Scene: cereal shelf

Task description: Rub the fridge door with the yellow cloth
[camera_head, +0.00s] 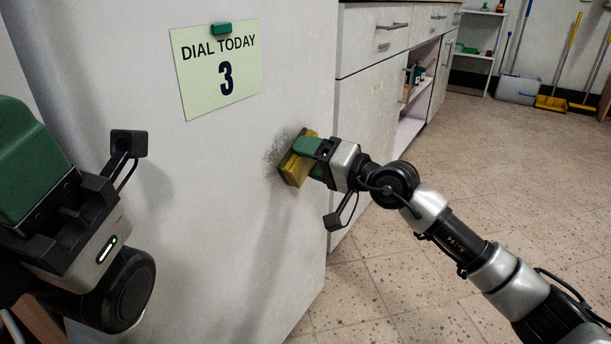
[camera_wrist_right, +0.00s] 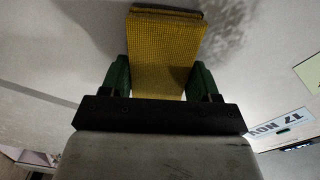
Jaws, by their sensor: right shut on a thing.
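The fridge door (camera_head: 240,200) is a large pale panel in the middle of the head view. A grey smudge (camera_head: 279,150) marks it beside the cloth; the smudge also shows in the right wrist view (camera_wrist_right: 228,25). The yellow cloth (camera_head: 296,170) is folded into a pad and is at the door by the smudge. My right gripper (camera_head: 306,150) is shut on the cloth, whose weave (camera_wrist_right: 165,50) shows between the green fingers in the right wrist view. My left gripper (camera_head: 25,165) is at the left edge, apart from the door; its fingertips are not clear enough to judge.
A paper reading "DIAL TODAY 3" (camera_head: 218,68) hangs on the door above the cloth under a green magnet (camera_head: 221,29). Pale cabinets (camera_head: 375,105) line the wall to the right. The speckled floor (camera_head: 500,170) is largely clear. Brooms and a dustpan (camera_head: 551,103) stand at the back.

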